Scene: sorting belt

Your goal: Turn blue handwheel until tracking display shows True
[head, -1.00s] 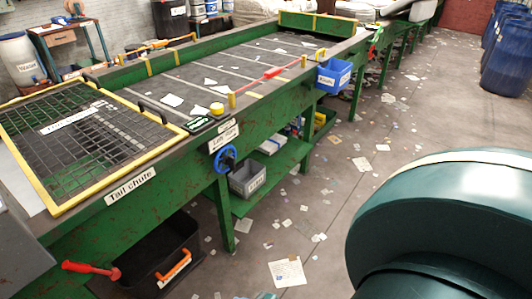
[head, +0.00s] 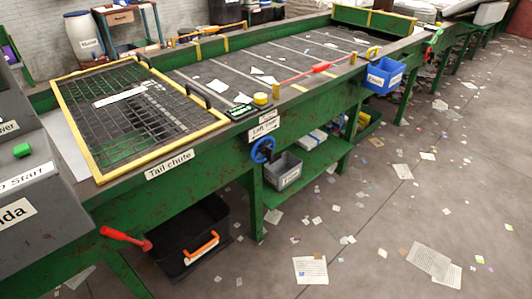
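The blue handwheel (head: 262,150) sits on the front side of the green conveyor frame, under a white label whose text is too small to read surely. A small dark display with green text (head: 242,111) lies on the frame's top edge above the wheel; its text is too small to read. Neither of my grippers shows in the head view, and nothing touches the handwheel.
The sorting belt (head: 300,52) runs to the back right. A yellow-edged grid (head: 135,120) covers the tail chute. A red lever (head: 125,238) and black bin (head: 190,235) are at lower left. A grey box (head: 283,172) stands below the wheel. The paper-littered floor (head: 400,220) is otherwise open.

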